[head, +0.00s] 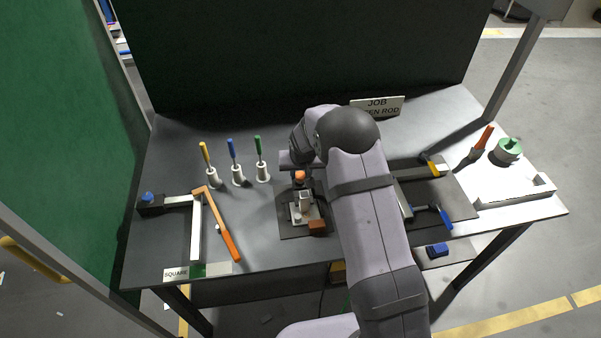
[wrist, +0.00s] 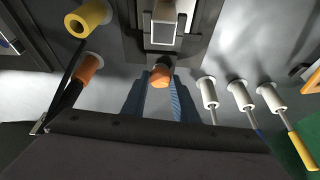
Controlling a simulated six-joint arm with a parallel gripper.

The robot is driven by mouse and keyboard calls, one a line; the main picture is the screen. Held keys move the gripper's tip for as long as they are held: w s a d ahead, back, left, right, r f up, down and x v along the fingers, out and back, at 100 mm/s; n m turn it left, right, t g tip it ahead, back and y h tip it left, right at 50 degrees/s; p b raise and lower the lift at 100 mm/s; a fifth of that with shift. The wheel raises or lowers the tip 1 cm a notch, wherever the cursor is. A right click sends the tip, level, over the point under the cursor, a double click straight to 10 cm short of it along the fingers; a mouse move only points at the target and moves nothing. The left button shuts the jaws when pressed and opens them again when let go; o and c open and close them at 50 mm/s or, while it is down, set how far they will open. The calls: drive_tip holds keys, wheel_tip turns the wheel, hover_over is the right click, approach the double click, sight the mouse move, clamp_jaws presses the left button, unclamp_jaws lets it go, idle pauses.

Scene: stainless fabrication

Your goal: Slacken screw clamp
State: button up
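An orange clamp knob (head: 299,176) stands on a small grey block fixture (head: 305,205) on a dark plate near the middle of the table. In the wrist view the orange knob (wrist: 160,77) shows beside a square grey post (wrist: 164,22). My gripper (wrist: 160,82) has its two blue-grey fingers apart with a gap between them. The knob lies at the far end of that gap, between or just beyond the fingertips; I cannot tell whether they touch it. In the head view my arm and wrist hide part of the area around the fixture.
Several screwdrivers in white holders (head: 238,175) stand left of the fixture. Right of my arm lie a yellow-ended tool (head: 432,165) and a blue-handled one (head: 445,218). A white tray (head: 515,192) sits at the right edge.

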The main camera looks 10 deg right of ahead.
drive_tip(key=shift+n+p, duration=0.3)
drive_tip(key=shift+p, duration=0.1)
drive_tip(key=shift+d+f+n+y, duration=0.15)
drive_tip(key=shift+n+y, duration=0.25)
drive_tip(key=shift+n, duration=0.4)
drive_tip(key=shift+n+b, duration=0.3)
drive_tip(key=o, duration=1.1)
drive_tip(key=shift+c, duration=0.2)
drive_tip(key=shift+r, duration=0.3)
